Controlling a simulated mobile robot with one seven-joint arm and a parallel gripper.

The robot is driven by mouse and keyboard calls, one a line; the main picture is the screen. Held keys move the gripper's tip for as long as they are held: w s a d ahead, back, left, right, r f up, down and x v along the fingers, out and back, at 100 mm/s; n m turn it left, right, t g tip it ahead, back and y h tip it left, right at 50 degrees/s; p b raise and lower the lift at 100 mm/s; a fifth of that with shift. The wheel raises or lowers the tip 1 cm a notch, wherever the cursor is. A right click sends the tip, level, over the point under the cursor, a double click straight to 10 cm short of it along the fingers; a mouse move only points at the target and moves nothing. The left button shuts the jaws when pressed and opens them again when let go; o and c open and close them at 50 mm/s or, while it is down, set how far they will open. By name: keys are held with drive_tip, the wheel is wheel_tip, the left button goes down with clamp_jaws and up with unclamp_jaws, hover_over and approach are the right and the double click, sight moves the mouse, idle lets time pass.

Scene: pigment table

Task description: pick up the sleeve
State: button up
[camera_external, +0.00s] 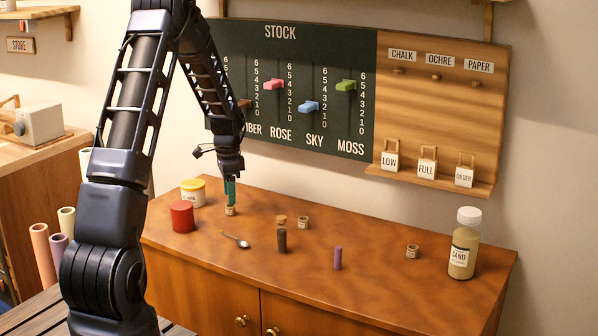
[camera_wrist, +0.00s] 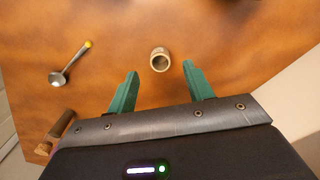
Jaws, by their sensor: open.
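Small beige ring-shaped pieces with labels, which look like sleeves, stand on the brown cabinet top (camera_external: 365,285). One sleeve (camera_external: 230,211) is at the back left, directly below my gripper (camera_external: 230,201). In the wrist view this sleeve (camera_wrist: 160,60) stands with its round opening showing, just beyond and between the green fingertips (camera_wrist: 160,70). The fingers are apart and hold nothing. I cannot tell the exact height gap. A second sleeve (camera_external: 303,223) stands to the right, and a third sleeve (camera_external: 412,251) stands farther right.
A red jar (camera_external: 182,217) and a yellow-lidded jar (camera_external: 192,192) stand close left of my gripper. A spoon (camera_external: 237,240) lies in front. A corked vial (camera_external: 282,237), a purple stick (camera_external: 338,258) and a sand bottle (camera_external: 464,245) stand to the right. The stock board (camera_external: 300,60) is behind.

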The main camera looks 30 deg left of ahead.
sight(230, 210)
drive_tip(key=shift+f, duration=2.3)
drive_tip(key=c, duration=1)
drive_tip(key=shift+c, duration=0.2)
